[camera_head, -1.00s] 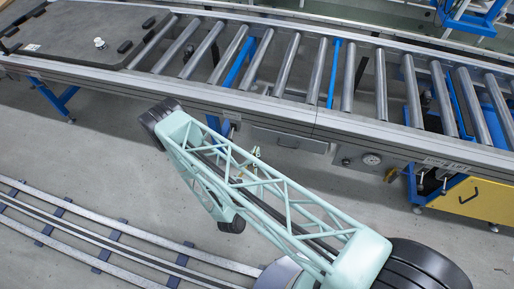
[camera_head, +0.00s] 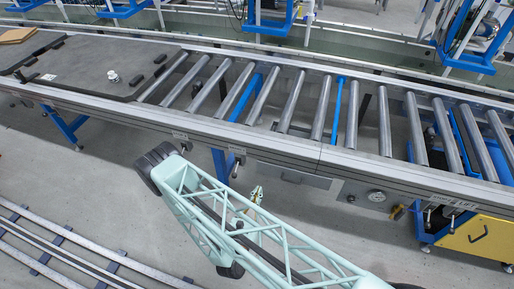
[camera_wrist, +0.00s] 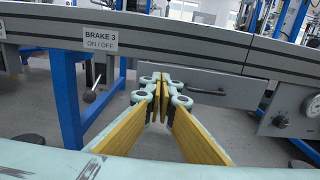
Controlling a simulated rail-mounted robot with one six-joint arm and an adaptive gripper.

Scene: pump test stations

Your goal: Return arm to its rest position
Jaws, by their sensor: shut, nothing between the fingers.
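My arm (camera_head: 235,225), a pale green lattice link with black joints, extends across the lower middle of the head view, in front of the roller conveyor. My gripper (camera_head: 257,194) shows small and partly hidden behind the lattice there. In the wrist view my gripper (camera_wrist: 162,95) has yellow-padded fingers that meet near the tips, with nothing between them. It points toward the conveyor's side and appears apart from it.
The roller conveyor (camera_head: 243,141) runs across the head view, with a dark plate at its left end. Floor rails (camera_head: 60,245) lie at lower left.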

